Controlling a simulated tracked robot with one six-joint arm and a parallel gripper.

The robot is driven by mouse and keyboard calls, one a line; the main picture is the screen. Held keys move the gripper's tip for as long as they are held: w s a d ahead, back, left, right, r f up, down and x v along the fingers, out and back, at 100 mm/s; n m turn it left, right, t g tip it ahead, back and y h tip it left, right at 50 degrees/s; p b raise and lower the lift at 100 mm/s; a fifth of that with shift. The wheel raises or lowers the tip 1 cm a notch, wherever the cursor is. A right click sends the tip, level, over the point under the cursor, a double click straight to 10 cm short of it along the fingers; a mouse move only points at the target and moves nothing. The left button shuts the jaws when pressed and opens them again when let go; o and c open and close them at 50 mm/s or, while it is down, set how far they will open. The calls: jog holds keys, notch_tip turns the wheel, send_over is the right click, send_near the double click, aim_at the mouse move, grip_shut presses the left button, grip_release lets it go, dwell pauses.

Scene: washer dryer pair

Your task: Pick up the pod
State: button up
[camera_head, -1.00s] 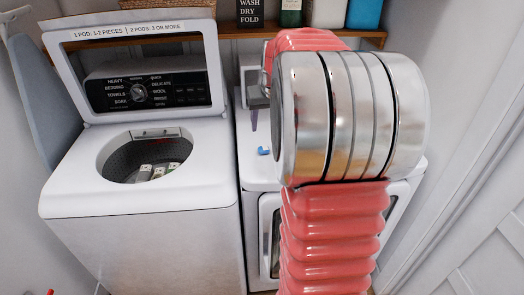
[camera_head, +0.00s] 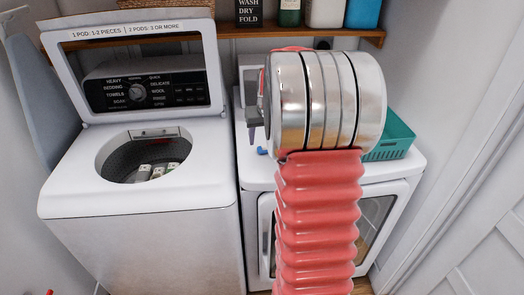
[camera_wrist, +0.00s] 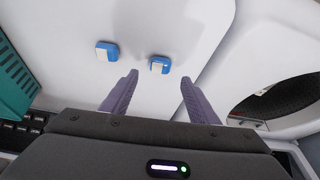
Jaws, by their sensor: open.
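Two blue-and-white pods lie on the white dryer top (camera_wrist: 150,20). In the wrist view, one pod (camera_wrist: 159,65) is just beyond the gap between my fingertips, and the other pod (camera_wrist: 107,51) is farther left, outside the left finger. In the head view, a bit of blue pod (camera_head: 262,151) shows at the left edge of my arm; the rest is hidden. My gripper (camera_wrist: 159,78) is open and empty, with two purple fingers apart. In the head view my arm hides most of it.
The washer (camera_head: 140,200) stands left with its lid up and several pale items in its drum. A teal basket (camera_head: 395,138) sits on the dryer's right side; it also shows in the wrist view (camera_wrist: 14,85). A wooden shelf (camera_head: 225,33) with containers is above.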

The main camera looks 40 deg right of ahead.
aim_at(262, 150)
jog(key=shift+x, duration=2.6)
jog(key=c, duration=1.1)
jog(key=shift+r, duration=0.15)
notch_tip(262, 150, up, 10)
jog(key=shift+f, duration=0.1)
